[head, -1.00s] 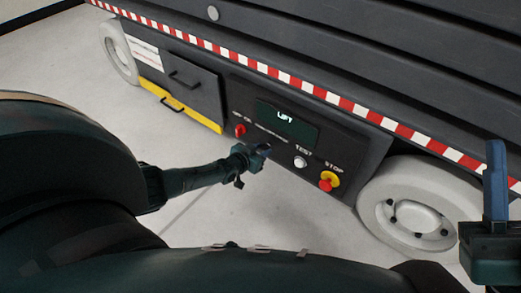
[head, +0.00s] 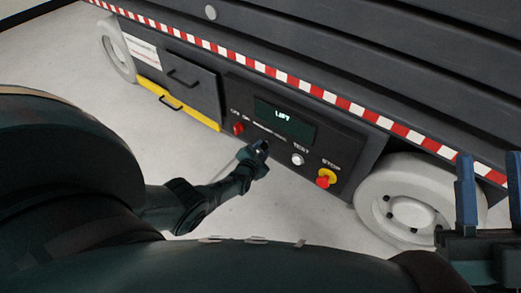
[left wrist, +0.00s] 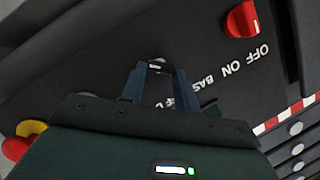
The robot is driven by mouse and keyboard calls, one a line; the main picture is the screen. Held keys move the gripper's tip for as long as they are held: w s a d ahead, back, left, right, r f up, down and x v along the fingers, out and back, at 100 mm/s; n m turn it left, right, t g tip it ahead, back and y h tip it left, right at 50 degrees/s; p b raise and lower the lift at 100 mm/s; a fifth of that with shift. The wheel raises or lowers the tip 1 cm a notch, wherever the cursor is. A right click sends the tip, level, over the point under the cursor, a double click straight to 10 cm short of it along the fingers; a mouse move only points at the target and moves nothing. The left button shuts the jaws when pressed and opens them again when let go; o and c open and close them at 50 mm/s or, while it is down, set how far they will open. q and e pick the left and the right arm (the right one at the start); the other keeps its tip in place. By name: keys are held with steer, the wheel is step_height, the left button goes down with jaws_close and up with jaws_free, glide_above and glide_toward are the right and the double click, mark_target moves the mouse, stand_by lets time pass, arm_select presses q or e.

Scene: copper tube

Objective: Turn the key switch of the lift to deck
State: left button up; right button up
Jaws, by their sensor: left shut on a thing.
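The lift's dark control panel (head: 308,163) carries a LIFT display, a red OFF/ON knob (head: 238,129), a white TEST button and a red-and-yellow STOP button. My left gripper (head: 263,146) is at the panel's lower middle, between the red knob and the TEST button. In the left wrist view its fingertips (left wrist: 158,69) are closed on the small key switch (left wrist: 157,63), of which only a light and dark end shows. Part of the label beside it is hidden by the fingers, so I cannot read the switch's position. My right gripper (head: 490,185) is open and empty at the right edge.
A white wheel (head: 415,205) is right of the panel, near my right gripper. A red-and-white striped edge (head: 350,108) runs above the panel. A drawer with a yellow lower edge (head: 180,105) is to the left. The floor below is clear.

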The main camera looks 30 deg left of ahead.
arm_select(q)
steer(key=shift+d+m, duration=0.1)
steer(key=shift+m, duration=0.3)
arm_select(e)
steer(key=shift+s+r+n+y, duration=0.1)
steer(key=shift+r+n+y, duration=0.4)
steer(key=shift+r, duration=0.1)
arm_select(q)
steer(key=o, duration=1)
arm_select(e)
steer(key=shift+f, duration=0.15)
arm_select(q)
steer(key=shift+s, duration=0.1)
arm_select(e)
steer(key=shift+d, duration=0.1)
